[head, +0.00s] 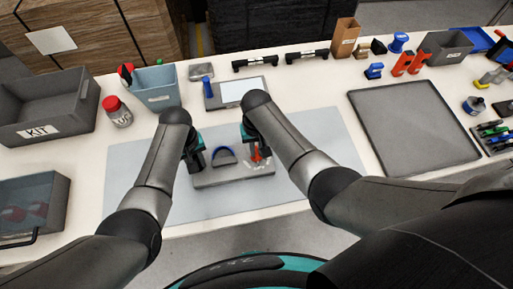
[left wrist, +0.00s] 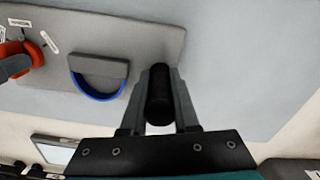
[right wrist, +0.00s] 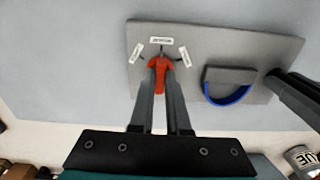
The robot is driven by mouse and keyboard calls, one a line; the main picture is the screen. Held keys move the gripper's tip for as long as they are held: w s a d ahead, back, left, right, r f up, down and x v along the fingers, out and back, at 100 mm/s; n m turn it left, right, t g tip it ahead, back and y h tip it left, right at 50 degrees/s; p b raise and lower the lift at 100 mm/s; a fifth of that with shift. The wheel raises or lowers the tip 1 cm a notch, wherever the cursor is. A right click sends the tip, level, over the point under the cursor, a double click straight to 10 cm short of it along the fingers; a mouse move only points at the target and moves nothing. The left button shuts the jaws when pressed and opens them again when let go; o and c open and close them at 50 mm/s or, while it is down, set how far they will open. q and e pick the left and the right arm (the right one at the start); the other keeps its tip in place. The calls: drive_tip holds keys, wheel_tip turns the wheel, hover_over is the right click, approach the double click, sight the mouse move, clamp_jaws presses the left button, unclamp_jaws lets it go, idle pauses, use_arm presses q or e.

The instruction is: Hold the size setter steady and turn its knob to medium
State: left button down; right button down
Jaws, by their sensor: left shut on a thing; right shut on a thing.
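The size setter is a grey plate (head: 233,178) on the mat, with a blue-edged half-round piece (head: 223,156) in its middle. My left gripper (head: 196,160) is shut on the black upright handle (left wrist: 159,95) at the plate's left end. My right gripper (head: 256,150) is shut on the red knob (right wrist: 159,64) at the other end. Three small white labels fan out around the knob; the middle label (right wrist: 161,41) lies straight beyond it. The knob's narrow end appears to point toward this middle label. The label text is too small to read surely. The fingers hide part of the knob.
The setter lies on a light grey mat (head: 130,190) on a white table. Behind are a blue-grey bin (head: 155,88), a red-capped jar (head: 117,112) and a grey board (head: 225,101). An empty dark tray (head: 415,125) lies to the right, a KIT bin (head: 45,112) to the left.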

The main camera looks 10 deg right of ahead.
sight(257, 151)
idle(0.3)
drive_tip(key=c, duration=0.9)
unclamp_jaws()
wheel_tip(257, 151, up, 12)
idle(0.4)
use_arm(q)
drive_tip(key=c, duration=0.6)
unclamp_jaws()
